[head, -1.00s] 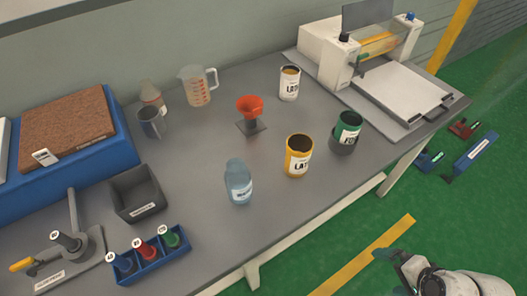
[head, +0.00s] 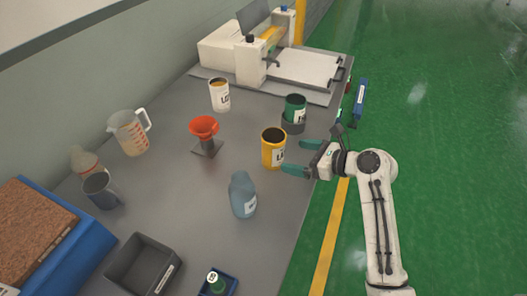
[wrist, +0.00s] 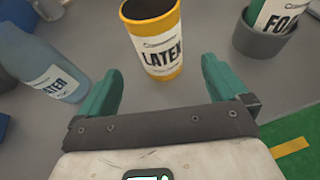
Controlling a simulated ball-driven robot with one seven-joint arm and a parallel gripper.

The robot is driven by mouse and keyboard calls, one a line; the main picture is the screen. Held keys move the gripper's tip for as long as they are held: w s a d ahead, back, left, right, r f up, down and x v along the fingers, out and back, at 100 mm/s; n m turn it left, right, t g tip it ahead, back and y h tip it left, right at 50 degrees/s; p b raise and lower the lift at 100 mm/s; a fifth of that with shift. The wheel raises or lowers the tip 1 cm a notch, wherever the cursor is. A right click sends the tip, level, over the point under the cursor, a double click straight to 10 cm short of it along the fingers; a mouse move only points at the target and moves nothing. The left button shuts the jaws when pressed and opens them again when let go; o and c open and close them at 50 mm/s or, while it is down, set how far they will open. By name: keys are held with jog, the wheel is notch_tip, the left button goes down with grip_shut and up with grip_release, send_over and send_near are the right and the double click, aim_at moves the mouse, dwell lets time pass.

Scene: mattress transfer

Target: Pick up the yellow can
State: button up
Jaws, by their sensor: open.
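The yellow can (head: 273,149) stands upright on the grey table near its right edge, with a white label and a dark open top. It also shows in the wrist view (wrist: 160,55), centred just beyond my fingertips, with its label reading LATEX. My gripper (head: 298,157) is open and empty, to the right of the can in the head view. In the wrist view its two green fingers (wrist: 160,85) are spread wide and point toward the can, one to each side of its line.
A green can (head: 295,108) sits in a grey holder (head: 293,124) behind the gripper. A blue bottle (head: 243,196) stands nearer. A red funnel (head: 204,128) and a white can (head: 219,95) are farther left. A grey bin (head: 143,268) lies in front.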

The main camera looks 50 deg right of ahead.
aim_at(274, 152)
jog(key=x, duration=0.8)
jog(key=shift+w, duration=0.35)
jog(key=c, duration=1.2)
